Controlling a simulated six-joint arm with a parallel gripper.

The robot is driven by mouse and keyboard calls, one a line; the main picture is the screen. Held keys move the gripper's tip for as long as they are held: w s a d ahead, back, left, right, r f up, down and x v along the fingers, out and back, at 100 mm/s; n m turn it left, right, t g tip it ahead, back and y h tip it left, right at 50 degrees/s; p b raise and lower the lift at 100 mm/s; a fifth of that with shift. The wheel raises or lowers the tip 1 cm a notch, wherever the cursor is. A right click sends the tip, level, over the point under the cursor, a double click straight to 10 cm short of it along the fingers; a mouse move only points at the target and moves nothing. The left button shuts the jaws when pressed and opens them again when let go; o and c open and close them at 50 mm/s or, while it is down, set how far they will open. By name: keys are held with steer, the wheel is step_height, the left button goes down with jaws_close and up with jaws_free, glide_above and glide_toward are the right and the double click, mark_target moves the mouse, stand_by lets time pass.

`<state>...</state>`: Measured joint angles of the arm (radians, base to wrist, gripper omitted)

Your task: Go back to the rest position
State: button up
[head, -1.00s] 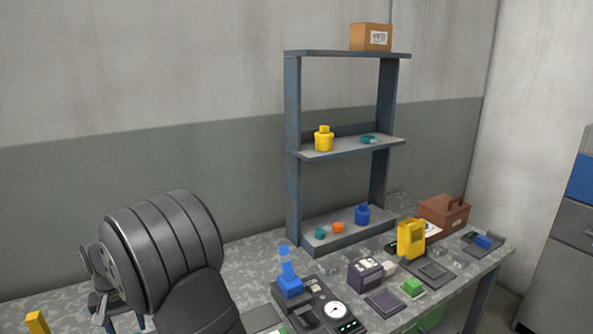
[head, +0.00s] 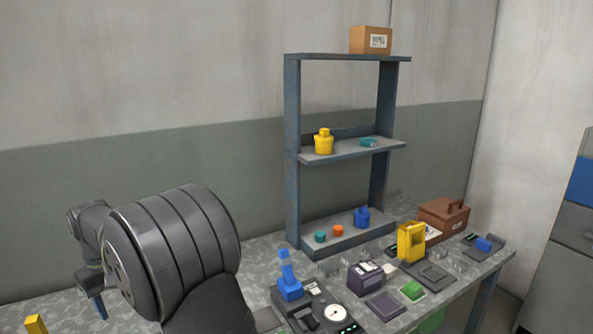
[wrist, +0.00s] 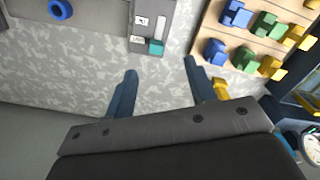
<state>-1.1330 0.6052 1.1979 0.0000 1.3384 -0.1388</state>
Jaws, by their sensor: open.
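My gripper (wrist: 160,82) shows in the wrist view with its two blue-grey fingers spread apart and nothing between them. It is over the speckled grey bench top (wrist: 85,55). In the head view my arm is at the lower left, and a blue finger end (head: 100,308) shows beside the big arm joint, which hides most of the gripper.
In the wrist view a wooden board (wrist: 260,45) holds several blue, green and yellow blocks, near a blue ring (wrist: 60,9). In the head view a shelf rack (head: 293,150) stands at the back. A blue device (head: 289,289) and a dial gauge (head: 335,314) stand near my arm.

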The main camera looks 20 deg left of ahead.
steer(key=shift+r+n, duration=0.25)
steer(key=shift+n, duration=1.05)
steer(key=o, duration=1.1)
steer(key=s+r+n+t+y, duration=0.1)
steer(key=s+r+n+t, duration=0.4)
steer(key=n, duration=0.4)
steer(key=shift+g, duration=0.3)
steer(key=x, duration=0.6)
steer(key=s+x, duration=0.1)
steer(key=x, duration=0.2)
steer(key=shift+a+f, duration=0.2)
steer(key=shift+a, duration=0.1)
steer(key=v, duration=1)
